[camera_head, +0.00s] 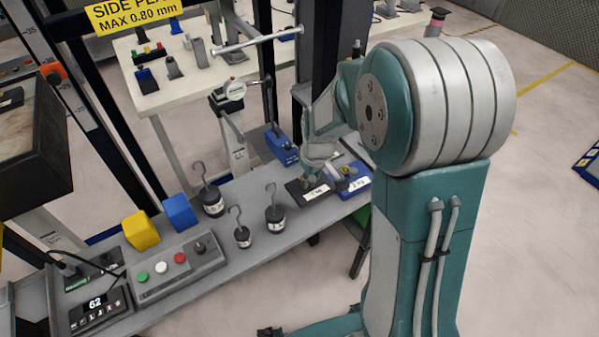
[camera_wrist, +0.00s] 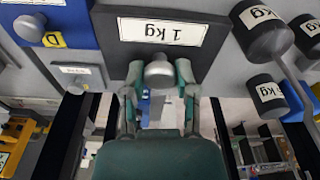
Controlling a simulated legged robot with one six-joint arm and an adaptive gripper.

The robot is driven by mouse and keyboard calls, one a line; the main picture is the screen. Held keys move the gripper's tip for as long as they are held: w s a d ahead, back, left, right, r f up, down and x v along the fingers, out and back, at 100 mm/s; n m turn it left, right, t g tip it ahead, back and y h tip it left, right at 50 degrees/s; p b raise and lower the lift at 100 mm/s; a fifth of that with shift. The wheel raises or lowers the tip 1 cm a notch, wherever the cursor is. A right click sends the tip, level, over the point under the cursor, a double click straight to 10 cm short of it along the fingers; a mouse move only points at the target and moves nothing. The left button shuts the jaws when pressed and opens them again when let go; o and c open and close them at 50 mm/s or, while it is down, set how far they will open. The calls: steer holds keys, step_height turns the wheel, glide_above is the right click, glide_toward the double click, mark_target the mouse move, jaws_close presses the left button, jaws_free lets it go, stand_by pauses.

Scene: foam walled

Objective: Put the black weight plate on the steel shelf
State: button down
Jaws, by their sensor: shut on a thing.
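The black weight plate (camera_head: 296,190) has a white label and is at the far right part of the grey steel surface (camera_head: 235,243). In the wrist view the black plate (camera_wrist: 107,52) reads 1 kg, and its round grey knob sits between my fingers. My gripper (camera_wrist: 158,76) is shut on that knob. In the head view my gripper (camera_head: 314,179) is above the plate, and my arm hides part of the area behind it. I cannot tell whether the plate touches the surface or hangs just above it. Which surface is the steel shelf is unclear.
Several hooked weights (camera_head: 275,217) stand to the left, near blue (camera_head: 180,213) and yellow (camera_head: 140,232) blocks and a button box (camera_head: 178,268).

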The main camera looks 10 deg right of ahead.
mark_target(308, 193)
step_height(308, 193, down, 2)
steer(key=shift+f, duration=0.1)
steer(key=shift+a+f, duration=0.3)
steer(key=shift+f, duration=0.2)
step_height(308, 193, down, 2)
steer(key=shift+a+f, duration=0.1)
steer(key=shift+d+f, duration=0.25)
steer(key=shift+f, duration=0.2)
steer(key=shift+c, duration=1.9)
jaws_free()
steer(key=shift+a+f, duration=0.1)
steer(key=shift+a, duration=0.05)
